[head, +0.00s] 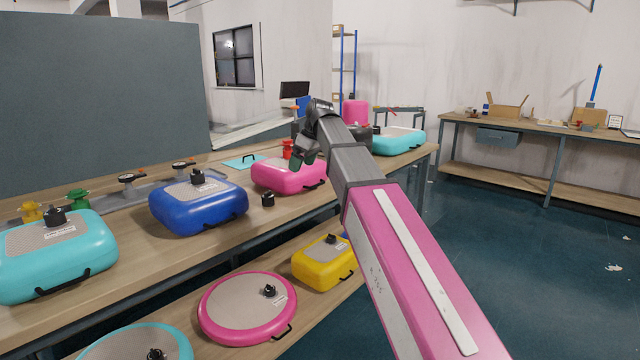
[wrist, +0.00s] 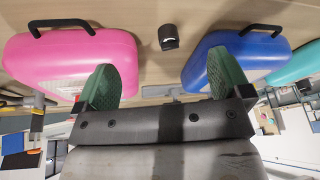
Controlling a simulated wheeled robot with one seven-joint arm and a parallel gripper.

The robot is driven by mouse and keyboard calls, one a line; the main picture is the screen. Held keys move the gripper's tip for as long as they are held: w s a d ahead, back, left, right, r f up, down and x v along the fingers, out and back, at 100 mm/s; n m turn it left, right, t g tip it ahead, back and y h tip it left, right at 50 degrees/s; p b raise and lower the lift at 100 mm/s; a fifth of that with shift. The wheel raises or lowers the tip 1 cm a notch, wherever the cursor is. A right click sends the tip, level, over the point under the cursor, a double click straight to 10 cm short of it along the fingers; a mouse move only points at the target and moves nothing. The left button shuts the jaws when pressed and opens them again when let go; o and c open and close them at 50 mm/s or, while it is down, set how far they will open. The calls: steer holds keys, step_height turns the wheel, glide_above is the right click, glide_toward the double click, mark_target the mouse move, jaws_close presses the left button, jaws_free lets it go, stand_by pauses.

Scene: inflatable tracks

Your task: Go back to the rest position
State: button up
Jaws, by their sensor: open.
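My arm reaches up from the lower right of the head view, and my gripper (head: 304,153) hangs over the workbench by the pink inflatable (head: 288,177). In the wrist view, which looks upside down, the two green fingers of my gripper (wrist: 165,82) stand wide apart with nothing between them. The pink inflatable (wrist: 72,58) shows there at the left and the blue inflatable (wrist: 250,52) at the right. A small black cap (wrist: 168,38) lies on the bench between these two, apart from the fingers.
The workbench (head: 120,280) also bears a blue inflatable (head: 198,212), a turquoise one (head: 80,262) and another turquoise one (head: 400,146) farther back. A round pink inflatable (head: 225,308) and a yellow one (head: 322,270) lie on the lower shelf. Open floor (head: 540,250) is at the right.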

steer(key=s+d+f+m+h, duration=0.1)
steer(key=s+d+f+m, duration=0.2)
steer(key=d+f, duration=0.55)
steer(key=s+d+f+m+h, duration=0.1)
steer(key=s+d+f+m, duration=0.25)
steer(key=f, duration=1.05)
steer(key=s+d+f+m+h, duration=0.1)
steer(key=s+d+f+m, duration=0.4)
steer(key=f, duration=0.7)
steer(key=s+d+f+m+g, duration=0.1)
steer(key=s+d+f, duration=0.6)
steer(key=f, duration=0.3)
steer(key=shift+s+d+f+m+h, duration=0.2)
steer(key=shift+s+d+m+h, duration=0.2)
steer(key=shift+s, duration=0.3)
